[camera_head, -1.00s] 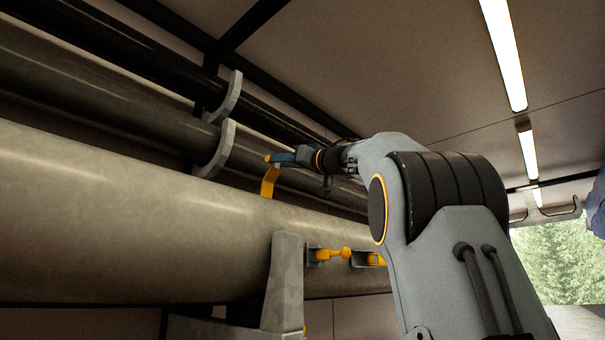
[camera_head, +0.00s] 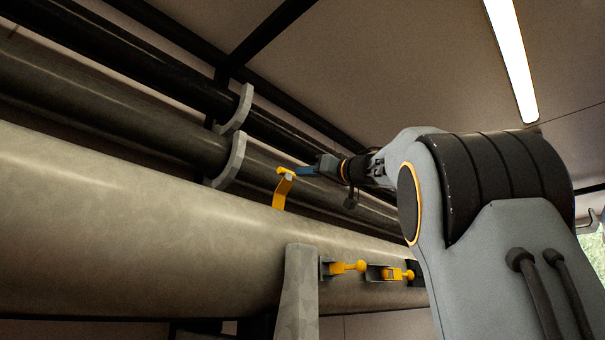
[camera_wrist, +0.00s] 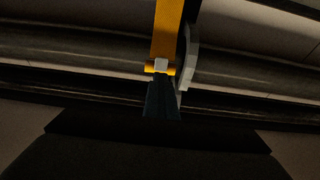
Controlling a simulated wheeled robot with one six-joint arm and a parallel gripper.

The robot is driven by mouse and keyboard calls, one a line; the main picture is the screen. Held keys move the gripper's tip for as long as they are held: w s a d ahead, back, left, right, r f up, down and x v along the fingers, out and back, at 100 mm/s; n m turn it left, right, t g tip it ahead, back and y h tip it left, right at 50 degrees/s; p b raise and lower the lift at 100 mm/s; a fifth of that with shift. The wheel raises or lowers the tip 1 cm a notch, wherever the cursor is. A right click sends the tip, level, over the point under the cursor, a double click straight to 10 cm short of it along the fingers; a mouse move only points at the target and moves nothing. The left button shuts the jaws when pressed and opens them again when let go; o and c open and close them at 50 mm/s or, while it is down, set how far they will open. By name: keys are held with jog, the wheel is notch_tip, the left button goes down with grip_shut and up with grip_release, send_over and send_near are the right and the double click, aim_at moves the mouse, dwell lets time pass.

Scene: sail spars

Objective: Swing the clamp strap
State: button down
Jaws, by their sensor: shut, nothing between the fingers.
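The yellow clamp strap (camera_head: 281,194) stands up from the top of the big grey spar (camera_head: 150,220), with a short crossbar at its upper end. In the wrist view the strap (camera_wrist: 167,30) runs up from the crossbar, which has a pale block at its middle. My gripper (camera_head: 302,171) is shut and empty, its blue-grey fingertips right at the strap's upper end. In the wrist view my gripper (camera_wrist: 160,92) lies just below the crossbar. I cannot tell whether they touch.
Two dark thinner spars run behind, held by grey hooks (camera_head: 236,160). A grey upright support (camera_head: 300,290) stands before the big spar. Yellow-knobbed latches (camera_head: 347,267) sit low on the right. A lit lamp (camera_head: 512,60) hangs overhead.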

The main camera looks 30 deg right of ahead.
jog(key=v, duration=0.4)
jog(key=shift+r, duration=0.1)
jog(key=c, duration=2)
grip_release()
jog(key=shift+c, duration=0.2)
jog(key=b+v, duration=0.3)
jog(key=v, duration=0.4)
jog(key=shift+s+b, duration=0.3)
jog(key=shift+s, duration=0.05)
jog(key=shift+d, duration=0.2)
